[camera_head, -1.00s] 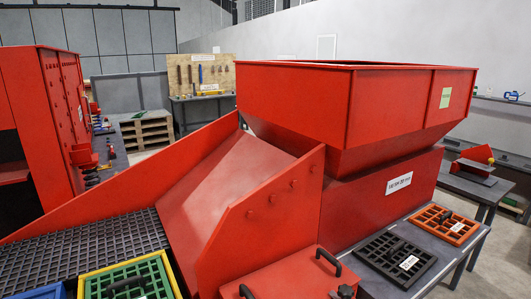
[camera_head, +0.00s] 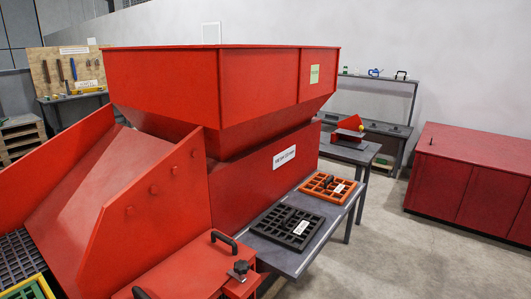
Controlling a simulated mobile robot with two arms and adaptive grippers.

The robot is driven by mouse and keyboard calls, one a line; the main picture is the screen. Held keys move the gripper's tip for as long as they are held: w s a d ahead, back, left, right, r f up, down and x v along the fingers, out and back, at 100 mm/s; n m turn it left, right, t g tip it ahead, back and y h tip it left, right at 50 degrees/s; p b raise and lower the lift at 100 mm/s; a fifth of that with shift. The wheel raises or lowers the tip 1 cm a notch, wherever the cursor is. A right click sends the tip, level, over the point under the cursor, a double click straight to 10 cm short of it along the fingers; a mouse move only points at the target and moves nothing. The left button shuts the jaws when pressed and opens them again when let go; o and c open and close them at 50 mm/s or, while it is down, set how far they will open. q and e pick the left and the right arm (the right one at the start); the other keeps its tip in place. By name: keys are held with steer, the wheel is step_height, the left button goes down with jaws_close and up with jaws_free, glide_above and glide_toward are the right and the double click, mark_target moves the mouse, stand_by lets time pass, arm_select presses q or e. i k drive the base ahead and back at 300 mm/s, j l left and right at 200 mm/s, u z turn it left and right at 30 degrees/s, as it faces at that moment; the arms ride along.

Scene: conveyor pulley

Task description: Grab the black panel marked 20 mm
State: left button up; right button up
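The black panel (camera_head: 282,229) is a dark grid with a handle and a white label. It lies flat on a grey table (camera_head: 318,238) to the right of the red machine. The print on its label is too small to read. Neither of my grippers shows in the head view.
An orange grid panel (camera_head: 322,188) lies behind the black one on the same table. The red hopper machine (camera_head: 245,185) stands left of the table. A red cabinet (camera_head: 465,180) stands at the right. Grey floor (camera_head: 390,250) between table and cabinet is clear.

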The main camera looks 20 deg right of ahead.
mark_target(300, 227)
steer(key=l+z, duration=0.4)
steer(key=l, duration=1.05)
steer(key=i+l, duration=0.6)
steer(key=l, duration=0.25)
